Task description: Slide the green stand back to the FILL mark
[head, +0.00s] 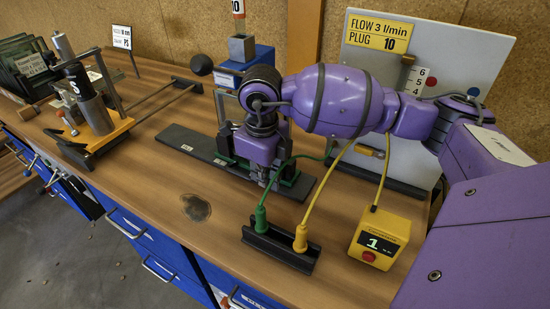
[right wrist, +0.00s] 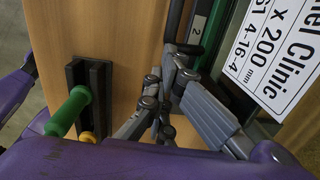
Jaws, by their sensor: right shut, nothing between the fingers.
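The green stand (head: 290,183) sits toward the right end of a dark flat rail (head: 190,145) on the bench, and my right arm hides much of it. The rail carries small white labels, too small to read in the head view. My right gripper (head: 263,182) points down in front of the stand. It is shut and empty. In the right wrist view its fingers (right wrist: 162,105) are together beside the rail, near a label reading 2 (right wrist: 197,25). I cannot tell whether they touch the stand. My left gripper is not in view.
A black holder (head: 280,250) with a green and a yellow plug stands in front, beside a yellow box (head: 379,239) showing 1. A grey panel (head: 455,70) stands behind my right arm. An orange-based device (head: 95,135) is at left.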

